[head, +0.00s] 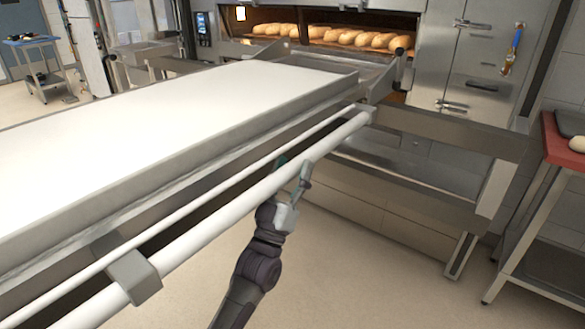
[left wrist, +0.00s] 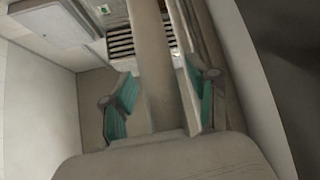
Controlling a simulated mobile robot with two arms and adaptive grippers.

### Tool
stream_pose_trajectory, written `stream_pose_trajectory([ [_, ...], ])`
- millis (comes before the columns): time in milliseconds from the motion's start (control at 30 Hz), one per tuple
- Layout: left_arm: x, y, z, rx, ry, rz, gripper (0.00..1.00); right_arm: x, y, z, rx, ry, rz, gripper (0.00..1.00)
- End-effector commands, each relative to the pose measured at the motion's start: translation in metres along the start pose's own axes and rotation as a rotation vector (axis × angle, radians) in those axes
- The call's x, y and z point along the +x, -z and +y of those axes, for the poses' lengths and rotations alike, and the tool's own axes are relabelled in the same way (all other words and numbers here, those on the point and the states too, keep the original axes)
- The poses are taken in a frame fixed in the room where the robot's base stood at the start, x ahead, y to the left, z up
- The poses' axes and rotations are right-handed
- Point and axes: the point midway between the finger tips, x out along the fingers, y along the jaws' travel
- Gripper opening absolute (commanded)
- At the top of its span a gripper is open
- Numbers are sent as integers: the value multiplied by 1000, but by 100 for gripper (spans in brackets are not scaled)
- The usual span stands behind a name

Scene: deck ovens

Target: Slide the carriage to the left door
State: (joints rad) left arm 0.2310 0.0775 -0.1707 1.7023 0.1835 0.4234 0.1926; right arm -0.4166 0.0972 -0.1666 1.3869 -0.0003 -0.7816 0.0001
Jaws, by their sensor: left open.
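The carriage (head: 345,82) is a long metal loader with a white flat top, reaching from the lower left toward the oven. A white round push bar (head: 215,222) runs along its near side. My left gripper (head: 293,170) is at the bar toward its far end, with its fingers open around it. In the left wrist view the bar (left wrist: 155,65) passes between the two teal-padded fingers (left wrist: 163,95), with gaps showing beside it. An oven opening (head: 268,17) with several loaves (head: 350,37) lies beyond the carriage's far end. My right gripper is not in view.
Metal oven fronts with handles (head: 452,106) stand right of the opening. A metal rail frame (head: 450,130) stands low in front of them. A red-topped table (head: 560,140) is at the right edge. The floor (head: 350,280) in front is clear. A small cart (head: 45,75) stands far left.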

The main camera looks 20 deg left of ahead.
Motion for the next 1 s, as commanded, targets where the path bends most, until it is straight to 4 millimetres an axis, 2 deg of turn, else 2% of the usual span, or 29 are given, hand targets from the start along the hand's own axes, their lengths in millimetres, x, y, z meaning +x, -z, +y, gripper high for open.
stream_pose_trajectory([
  [200, 0, 0, 0, 0, 0, -1, 60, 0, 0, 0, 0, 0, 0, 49],
  [567, 0, 0, 0, 0, 0, -1, 0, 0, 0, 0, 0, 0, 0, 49],
  [867, 0, 0, -2, 1, 0, -1, 0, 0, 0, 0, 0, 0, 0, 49],
  [1000, 1, 1, -13, 5, 0, -1, 0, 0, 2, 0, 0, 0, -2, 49],
])
